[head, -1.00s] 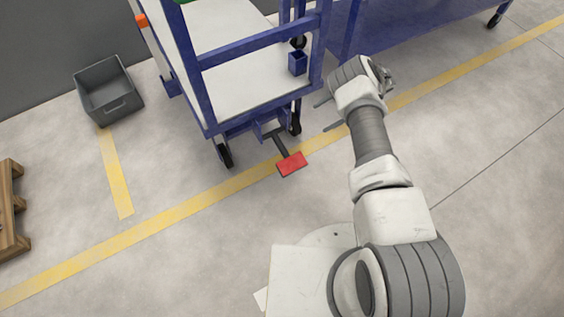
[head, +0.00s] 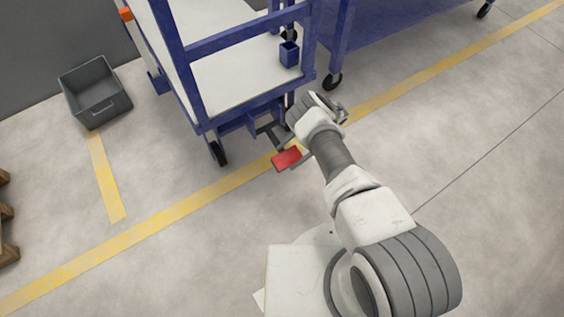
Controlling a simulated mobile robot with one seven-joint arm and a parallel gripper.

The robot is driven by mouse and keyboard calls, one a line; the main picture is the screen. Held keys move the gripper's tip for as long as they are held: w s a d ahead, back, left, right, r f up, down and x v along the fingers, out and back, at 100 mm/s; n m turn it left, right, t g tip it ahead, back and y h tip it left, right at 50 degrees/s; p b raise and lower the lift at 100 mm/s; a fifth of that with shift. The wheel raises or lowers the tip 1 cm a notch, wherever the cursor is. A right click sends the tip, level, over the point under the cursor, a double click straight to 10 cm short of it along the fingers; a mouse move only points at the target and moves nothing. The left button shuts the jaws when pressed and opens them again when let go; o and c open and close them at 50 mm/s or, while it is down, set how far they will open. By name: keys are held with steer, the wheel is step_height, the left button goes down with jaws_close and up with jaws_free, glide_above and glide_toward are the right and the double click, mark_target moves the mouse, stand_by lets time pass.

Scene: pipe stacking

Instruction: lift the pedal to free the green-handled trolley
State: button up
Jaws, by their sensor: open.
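The trolley (head: 200,98) has a blue frame and white shelves and stands at the upper left of centre in the head view. No green handle shows on it. The red pedal (head: 287,158) sticks out low from its near end on a dark lever, just above the floor. My gripper (head: 287,144) is open and at the pedal, pointing left towards the lever. One grey finger shows beside the pedal's right edge. The other finger is hard to make out, and I cannot tell whether either touches the pedal. My wrist hides part of the trolley's lower right corner.
A small blue box (head: 289,54) sits on the trolley's lower shelf. A grey bin (head: 94,92) stands on the floor to the left, and a wooden pallet (head: 6,220) is at the left edge. Another blue wheeled unit (head: 400,25) stands at the upper right. The floor at right is clear.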

mark_target(282, 161)
steer(key=shift+b+x, duration=0.35)
steer(key=shift+x, duration=1.7)
jaws_close()
